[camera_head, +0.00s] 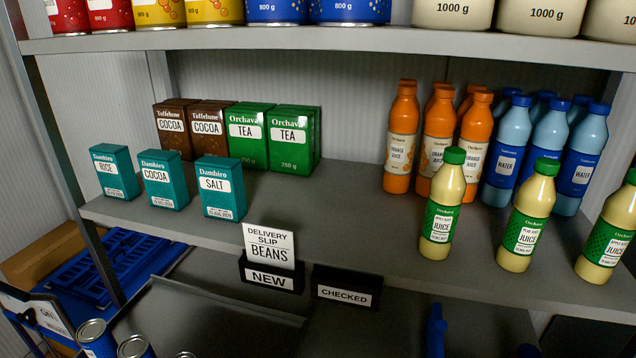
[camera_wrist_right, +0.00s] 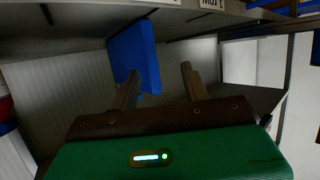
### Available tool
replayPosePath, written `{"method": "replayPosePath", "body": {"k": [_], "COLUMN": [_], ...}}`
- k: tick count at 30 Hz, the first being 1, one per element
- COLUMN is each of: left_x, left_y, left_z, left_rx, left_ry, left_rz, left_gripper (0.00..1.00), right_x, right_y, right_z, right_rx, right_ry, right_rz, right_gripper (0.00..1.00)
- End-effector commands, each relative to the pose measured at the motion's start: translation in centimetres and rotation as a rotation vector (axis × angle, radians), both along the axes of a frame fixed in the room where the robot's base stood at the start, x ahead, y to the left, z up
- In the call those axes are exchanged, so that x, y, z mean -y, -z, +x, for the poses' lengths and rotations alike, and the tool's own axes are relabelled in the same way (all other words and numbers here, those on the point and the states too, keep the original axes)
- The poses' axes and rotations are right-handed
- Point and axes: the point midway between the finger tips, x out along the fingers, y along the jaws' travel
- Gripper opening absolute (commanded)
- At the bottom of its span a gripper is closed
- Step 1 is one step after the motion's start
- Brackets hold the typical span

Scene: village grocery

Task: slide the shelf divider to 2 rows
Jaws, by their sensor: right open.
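An upright blue panel (camera_wrist_right: 135,55), which looks like the shelf divider, shows in the right wrist view beyond the left-hand finger. My right gripper (camera_wrist_right: 160,85) is open, with its two dark fingers apart and the gap between them empty. The panel stands ahead of the fingers, and whether a finger touches it cannot be told. A narrow blue upright piece (camera_head: 436,332) shows below the front shelf edge in the head view; it may be the same divider, with its lower part out of frame. Neither gripper shows in the head view.
The middle shelf (camera_head: 330,215) carries teal boxes, cocoa and tea boxes, and juice and water bottles along its front and back. A delivery slip card (camera_head: 269,246) stands by NEW and CHECKED signs (camera_head: 347,294). A blue crate (camera_head: 115,265) and several cans sit lower left.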

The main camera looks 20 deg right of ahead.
Motion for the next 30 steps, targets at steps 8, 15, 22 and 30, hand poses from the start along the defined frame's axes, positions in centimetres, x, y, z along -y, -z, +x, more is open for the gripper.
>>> {"method": "replayPosePath", "body": {"k": [8,15,22,30], "left_x": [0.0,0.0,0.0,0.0], "left_y": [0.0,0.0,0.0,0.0], "left_z": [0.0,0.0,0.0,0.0], "left_rx": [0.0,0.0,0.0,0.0], "left_ry": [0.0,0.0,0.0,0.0], "left_rz": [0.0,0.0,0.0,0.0], "left_gripper": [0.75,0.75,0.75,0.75], "right_x": [-7.0,-12.0,-15.0,-17.0], "right_y": [1.4,0.3,-1.4,-3.5], "right_z": [-2.1,-5.1,-8.0,-10.6], "right_rx": [-0.29,-0.535,-0.713,-0.85], "right_ry": [0.033,0.032,0.018,-0.001], "right_rz": [-0.064,-0.112,-0.138,-0.147], "right_gripper": [0.47,0.47,0.47,0.47]}}
